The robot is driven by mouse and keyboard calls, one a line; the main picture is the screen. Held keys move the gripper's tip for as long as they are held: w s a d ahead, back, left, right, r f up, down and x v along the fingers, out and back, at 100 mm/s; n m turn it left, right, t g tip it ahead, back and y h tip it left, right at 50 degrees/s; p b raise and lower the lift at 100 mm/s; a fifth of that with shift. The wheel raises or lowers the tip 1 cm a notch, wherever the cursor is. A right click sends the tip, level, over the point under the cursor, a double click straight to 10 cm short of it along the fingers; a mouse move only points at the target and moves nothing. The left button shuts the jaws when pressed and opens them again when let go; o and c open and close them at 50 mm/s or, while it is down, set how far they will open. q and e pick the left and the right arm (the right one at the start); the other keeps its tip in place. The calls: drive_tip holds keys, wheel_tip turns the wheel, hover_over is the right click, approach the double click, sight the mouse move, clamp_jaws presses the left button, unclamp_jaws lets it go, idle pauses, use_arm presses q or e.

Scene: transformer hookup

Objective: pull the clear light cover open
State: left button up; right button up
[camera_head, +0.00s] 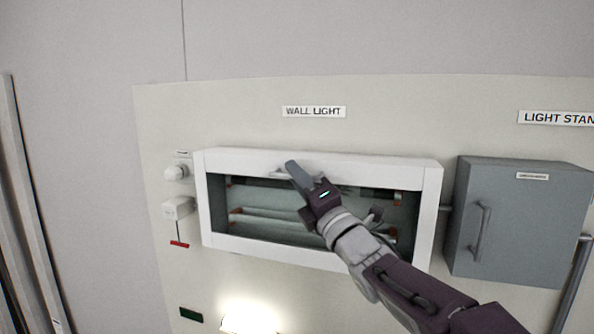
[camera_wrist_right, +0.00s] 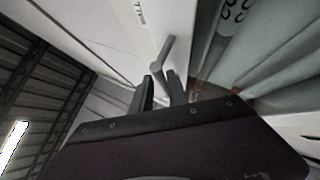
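The wall light (camera_head: 428,215) is a white-framed box with a clear front; pale tubes with red ends show behind it. Its cover looks shut. A small light handle (camera_head: 281,173) sits on the top rail of the frame. My right gripper (camera_head: 293,170) is at this handle, its arm crossing the cover from the lower right. In the right wrist view, the grey handle bar (camera_wrist_right: 165,52) runs in between the two fingertips (camera_wrist_right: 161,76), which stand close together on either side of it. The finger contact is partly hidden. My left gripper is not in view.
A grey cabinet (camera_head: 520,220) with a vertical handle stands close to the right of the light. A bright lamp glows below. The wall above is clear apart from labels.

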drive_tip(key=shift+w+a+f, duration=0.15)
drive_tip(key=shift+w+a, duration=0.15)
drive_tip(key=shift+w, duration=0.05)
clamp_jaws()
idle(0.9)
